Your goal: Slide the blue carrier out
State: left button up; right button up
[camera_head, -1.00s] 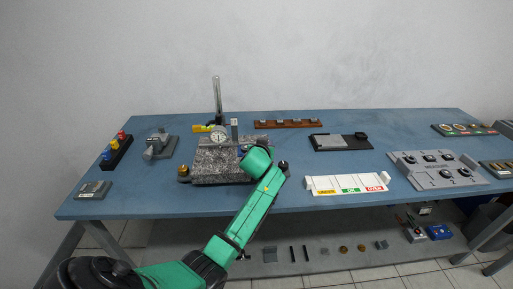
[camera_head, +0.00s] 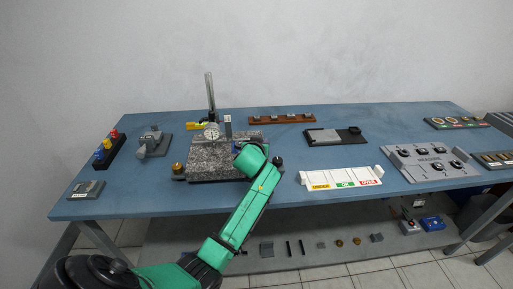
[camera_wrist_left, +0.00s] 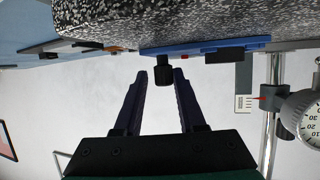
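The blue carrier (camera_wrist_left: 200,47) shows in the left wrist view as a thin blue strip along the dark speckled granite block, with a black knob (camera_wrist_left: 163,70) standing out from it. The left wrist picture appears upside down. My left gripper (camera_wrist_left: 161,78) is open, with its fingertips on either side of the knob; the right-hand finger in the picture looks very close to it. Contact is unclear. In the head view my green left arm reaches over the right front of the granite block (camera_head: 210,162), and its wrist hides most of the carrier. My right gripper is out of view.
A dial gauge (camera_head: 212,131) on a post stands at the block. A brass knob (camera_head: 178,169) is at the block's left front. A white tray (camera_head: 341,178) with coloured labels and a grey panel (camera_head: 432,162) lie to the right. Blue tabletop is bare between them.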

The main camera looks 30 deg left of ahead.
pick_arm(q)
jog(key=v, duration=1.3)
jog(key=shift+b, duration=0.35)
jog(key=s+d+f+m+g+h, duration=0.3)
jog(key=s+d+f+g, duration=0.1)
jog(key=s+f, duration=0.65)
jog(key=s+d+f+m+g+h, duration=0.25)
jog(key=s+f+g, duration=0.25)
jog(key=s+f, duration=0.5)
jog(key=s+f+m+g, duration=0.1)
jog(key=s+f, duration=0.1)
jog(key=f, duration=1)
jog(key=s+f, duration=0.3)
jog(key=f, duration=1)
jog(key=s+a+f+g, duration=0.1)
jog(key=s+a+f, duration=0.1)
jog(key=s+f, duration=1)
jog(key=s, duration=0.3)
jog(key=shift+s, duration=0.15)
